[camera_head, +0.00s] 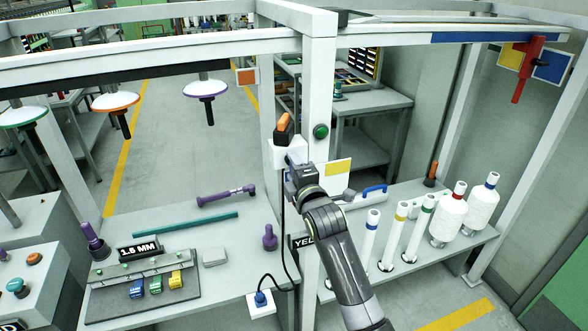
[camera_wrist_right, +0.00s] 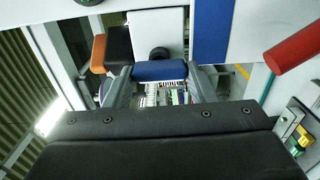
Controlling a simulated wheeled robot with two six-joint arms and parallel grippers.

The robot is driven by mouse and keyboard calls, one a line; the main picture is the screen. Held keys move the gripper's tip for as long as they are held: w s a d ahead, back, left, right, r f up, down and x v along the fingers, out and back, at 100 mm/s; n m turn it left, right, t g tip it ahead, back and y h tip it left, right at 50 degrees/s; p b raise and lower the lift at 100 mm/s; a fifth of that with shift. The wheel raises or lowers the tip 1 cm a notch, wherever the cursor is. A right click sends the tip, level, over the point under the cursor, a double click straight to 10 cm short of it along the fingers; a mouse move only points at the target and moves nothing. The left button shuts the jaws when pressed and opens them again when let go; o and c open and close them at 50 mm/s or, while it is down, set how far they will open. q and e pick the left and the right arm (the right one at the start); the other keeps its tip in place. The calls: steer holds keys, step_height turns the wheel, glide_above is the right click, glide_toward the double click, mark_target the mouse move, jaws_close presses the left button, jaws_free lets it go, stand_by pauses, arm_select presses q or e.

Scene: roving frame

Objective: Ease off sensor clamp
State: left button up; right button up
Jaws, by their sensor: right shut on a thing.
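A white housing (camera_head: 287,152) with a black and orange lever (camera_head: 284,127) is on the white post, probably the sensor clamp. My right gripper (camera_head: 292,167) is up against its lower front. In the right wrist view, my two fingers (camera_wrist_right: 160,88) are closed on the ends of a short blue bar (camera_wrist_right: 160,71). Behind the bar are a pale plate with a black round knob (camera_wrist_right: 159,53) and, to the left, the orange and black lever (camera_wrist_right: 100,52). In the head view my gripper hides the bar. My left gripper is in neither view.
A green button (camera_head: 320,131) is on the post (camera_head: 318,80). A black cable (camera_head: 283,225) hangs to a blue plug (camera_head: 260,298). Several white tubes with coloured bands (camera_head: 393,238) and spools (camera_head: 480,208) stand right. A purple tool (camera_head: 226,196) lies on the left bench.

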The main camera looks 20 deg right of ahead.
stand_by(0.3)
steer(key=o, duration=1)
steer(key=shift+s, duration=0.1)
steer(key=shift+s+d+b, duration=0.15)
steer(key=shift+s+b, duration=1.45)
steer(key=shift+s, duration=2.7)
steer(key=shift+s+d+b, duration=0.1)
steer(key=shift+s+b, duration=1.45)
steer(key=shift+s, duration=2.75)
